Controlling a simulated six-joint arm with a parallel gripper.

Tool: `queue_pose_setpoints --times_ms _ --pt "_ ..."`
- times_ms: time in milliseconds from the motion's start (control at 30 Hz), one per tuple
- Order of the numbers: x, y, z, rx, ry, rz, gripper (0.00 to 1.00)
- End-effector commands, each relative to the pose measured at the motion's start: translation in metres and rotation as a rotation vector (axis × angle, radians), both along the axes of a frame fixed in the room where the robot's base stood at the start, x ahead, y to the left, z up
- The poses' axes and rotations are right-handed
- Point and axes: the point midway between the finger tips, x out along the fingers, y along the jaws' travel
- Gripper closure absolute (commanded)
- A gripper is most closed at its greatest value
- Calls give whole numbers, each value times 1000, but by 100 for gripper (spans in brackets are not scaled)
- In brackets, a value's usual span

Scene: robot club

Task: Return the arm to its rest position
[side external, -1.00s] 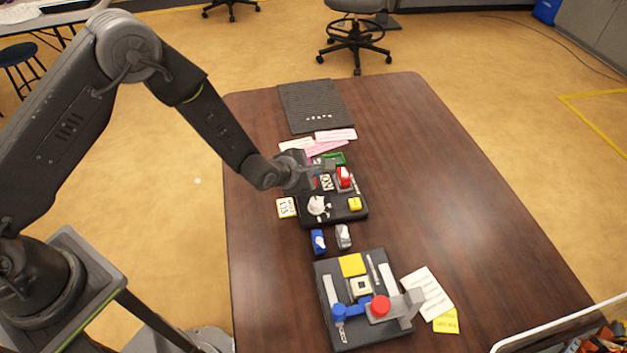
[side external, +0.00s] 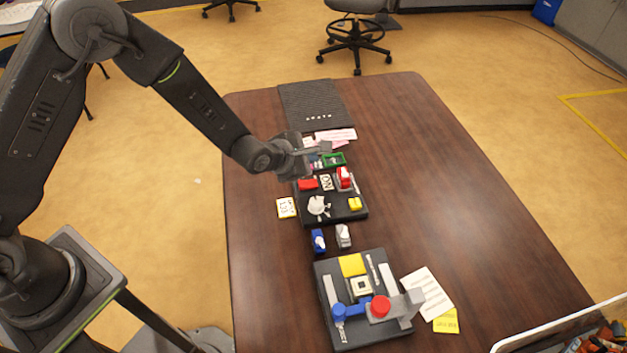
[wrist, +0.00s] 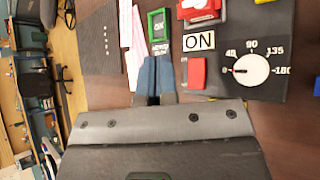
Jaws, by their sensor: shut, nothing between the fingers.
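My gripper (side external: 322,149) is shut and empty. In the side external view it hangs above the far end of the black panel (side external: 332,213), close to the green-framed piece (side external: 333,160). In the wrist view my gripper's fingers (wrist: 157,98) sit together at the centre, below the green frame (wrist: 158,24) and left of the red block (wrist: 197,73). An ON label (wrist: 199,42) and a white dial (wrist: 248,70) marked with angles lie to the right. My arm is bent, with the elbow high at the left.
A second black panel (side external: 340,338) with a red knob (side external: 380,306) and a blue lever stands nearer the camera. Blue (side external: 318,241) and grey (side external: 343,236) blocks lie between the panels. Pink and white papers (side external: 335,136) and a dark mat (side external: 314,104) lie beyond.

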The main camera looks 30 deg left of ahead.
Motion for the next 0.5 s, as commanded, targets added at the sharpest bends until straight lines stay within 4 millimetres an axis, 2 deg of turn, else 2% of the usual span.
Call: queue_pose_setpoints --times_ms 367,467,500 --pt "0 1 3 11 -2 -7 100" --pt "-1 6 21 72 -6 -44 100" --pt "-2 10 33 116 -8 -73 100"
